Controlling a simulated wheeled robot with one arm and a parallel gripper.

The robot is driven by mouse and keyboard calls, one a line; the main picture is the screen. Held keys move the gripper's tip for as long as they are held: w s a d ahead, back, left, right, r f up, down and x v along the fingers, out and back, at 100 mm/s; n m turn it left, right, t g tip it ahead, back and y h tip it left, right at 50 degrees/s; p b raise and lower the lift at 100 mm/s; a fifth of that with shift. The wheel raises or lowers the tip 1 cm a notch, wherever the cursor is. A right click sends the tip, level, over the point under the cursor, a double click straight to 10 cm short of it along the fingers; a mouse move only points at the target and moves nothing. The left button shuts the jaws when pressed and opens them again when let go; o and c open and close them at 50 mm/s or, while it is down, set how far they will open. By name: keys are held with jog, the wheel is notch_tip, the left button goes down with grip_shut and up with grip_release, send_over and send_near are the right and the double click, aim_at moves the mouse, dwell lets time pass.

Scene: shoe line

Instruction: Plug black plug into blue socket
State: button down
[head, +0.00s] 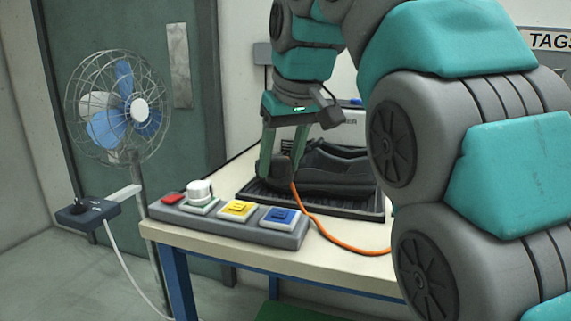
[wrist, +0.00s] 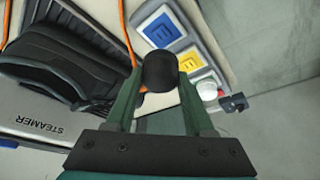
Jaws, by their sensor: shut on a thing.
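My gripper (head: 282,160) is shut on the black plug (head: 281,175), with its fingers pointing down. In the wrist view the plug (wrist: 160,72) sits between the two green fingertips. An orange cable (head: 318,228) runs from the plug over the table. The blue socket (head: 283,216) is at the right end of the grey socket strip (head: 220,226); it also shows in the wrist view (wrist: 160,29). The plug is apart from this socket, above and behind it in the head view, near the front of the black tray. The plug's pins are hidden.
The strip also holds a yellow socket (head: 238,209), a white plug (head: 200,190) in another socket, and a red button (head: 173,198). A black shoe (head: 325,168) lies in the black tray (head: 350,207) behind the strip. A fan (head: 120,108) stands left of the table.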

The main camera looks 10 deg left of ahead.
aim_at(282, 183)
jog(key=shift+f+b, duration=1.55)
jog(key=shift+f, duration=1.2)
jog(key=shift+f, duration=0.75)
dwell(0.8)
jog(key=shift+c, duration=1)
grip_release()
jog(key=shift+r, duration=0.1)
